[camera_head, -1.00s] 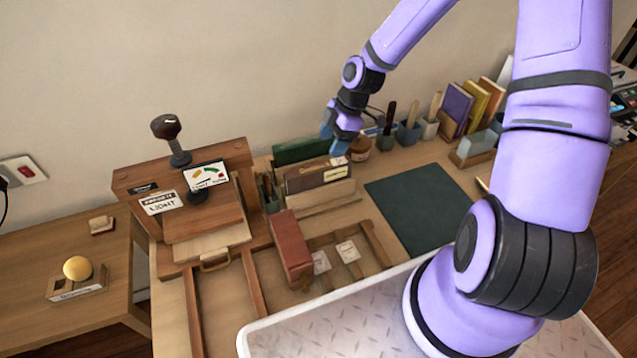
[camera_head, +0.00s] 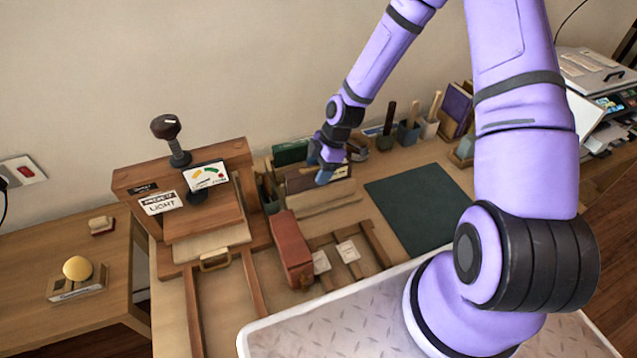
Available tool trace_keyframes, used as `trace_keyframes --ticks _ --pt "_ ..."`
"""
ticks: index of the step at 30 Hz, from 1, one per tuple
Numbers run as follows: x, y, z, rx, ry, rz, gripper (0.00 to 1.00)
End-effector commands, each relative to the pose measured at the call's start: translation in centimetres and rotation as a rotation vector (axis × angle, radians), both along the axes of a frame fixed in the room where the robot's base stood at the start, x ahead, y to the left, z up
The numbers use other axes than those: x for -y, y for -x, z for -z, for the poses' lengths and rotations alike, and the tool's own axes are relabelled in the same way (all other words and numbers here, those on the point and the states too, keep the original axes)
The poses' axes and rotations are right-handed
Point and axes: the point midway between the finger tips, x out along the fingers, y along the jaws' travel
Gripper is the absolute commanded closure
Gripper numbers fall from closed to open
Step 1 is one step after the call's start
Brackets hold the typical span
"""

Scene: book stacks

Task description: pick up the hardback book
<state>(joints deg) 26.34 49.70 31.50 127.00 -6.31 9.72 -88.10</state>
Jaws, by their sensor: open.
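Several books show, and I cannot tell for certain which is the hardback. A red-brown book-like block (camera_head: 291,245) lies on the desk in front of the wooden rack. A brown book (camera_head: 299,184) stands in the rack, partly hidden by my gripper. A dark green book (camera_head: 289,153) stands behind it. My gripper (camera_head: 319,166) has its blue fingertips apart, pointing down over the right part of the brown book. It holds nothing that I can see. Whether its fingers touch the brown book cannot be told.
A wooden press (camera_head: 190,200) with a dark knob stands at left. A dark green mat (camera_head: 420,205) lies flat and clear at right. Tool pots (camera_head: 408,133) and a purple book (camera_head: 457,105) stand at the back. A pale-rimmed tray (camera_head: 300,330) is in front.

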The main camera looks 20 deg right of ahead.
Motion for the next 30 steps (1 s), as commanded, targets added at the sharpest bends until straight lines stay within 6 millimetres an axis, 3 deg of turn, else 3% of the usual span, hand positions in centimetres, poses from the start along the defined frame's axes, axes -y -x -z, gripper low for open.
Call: trace_keyframes --ticks 3,4,12,23,30 --pt "0.0 0.0 0.0 0.0 0.0 0.0 0.36" --pt "0.0 0.0 0.0 0.0 0.0 0.0 0.41" --pt "0.0 0.0 0.0 0.001 0.0 0.0 1.0" --pt "0.0 -0.1 -0.2 0.002 0.0 0.0 1.0" --pt "0.1 -0.1 -2.6 0.005 0.001 0.0 1.0"
